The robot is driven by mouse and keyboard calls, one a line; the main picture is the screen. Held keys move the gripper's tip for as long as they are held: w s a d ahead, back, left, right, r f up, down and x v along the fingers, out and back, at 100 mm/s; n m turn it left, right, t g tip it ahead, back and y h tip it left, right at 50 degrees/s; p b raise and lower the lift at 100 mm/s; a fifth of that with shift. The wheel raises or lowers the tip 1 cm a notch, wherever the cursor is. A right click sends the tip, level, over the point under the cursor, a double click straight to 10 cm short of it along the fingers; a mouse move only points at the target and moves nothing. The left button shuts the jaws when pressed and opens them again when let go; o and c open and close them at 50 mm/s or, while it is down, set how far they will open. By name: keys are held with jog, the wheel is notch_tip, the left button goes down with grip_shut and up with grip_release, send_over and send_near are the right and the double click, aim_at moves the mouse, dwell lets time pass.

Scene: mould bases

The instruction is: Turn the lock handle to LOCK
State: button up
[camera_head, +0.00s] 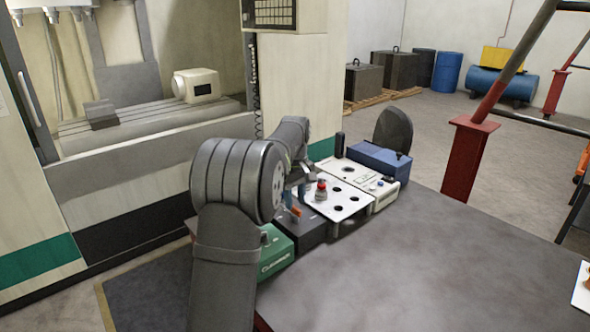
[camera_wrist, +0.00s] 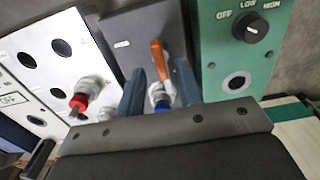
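The orange lock handle (camera_wrist: 160,62) is on a dark grey box (camera_wrist: 130,25). In the wrist view it runs lengthwise, slightly tilted, with a metal and blue round part (camera_wrist: 159,97) at its near end. A small pale label (camera_wrist: 122,44) left of the handle is too small to read. My gripper (camera_wrist: 160,78) is open, with one blue-grey finger on each side of the handle; gaps show, and contact cannot be told. In the head view, the orange handle (camera_head: 296,211) shows small beside my gripper (camera_head: 294,195), partly hidden by my arm.
A green box (camera_wrist: 240,50) with a black OFF/LOW/HIGH knob (camera_wrist: 252,27) adjoins the dark box. On its other side is a white plate (camera_wrist: 45,45) with holes and a red-topped fitting (camera_wrist: 79,102).

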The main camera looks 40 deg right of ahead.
aim_at(295, 207)
notch_tip(295, 207, up, 15)
jog(key=shift+r, duration=0.15)
dwell(0.7)
notch_tip(295, 207, down, 18)
jog(key=shift+r, duration=0.25)
dwell(0.3)
jog(key=shift+r, duration=0.1)
jog(key=m, duration=0.4)
jog(key=shift+m, duration=0.4)
jog(key=m, duration=0.4)
jog(key=shift+m, duration=0.4)
dwell(1.7)
dwell(0.4)
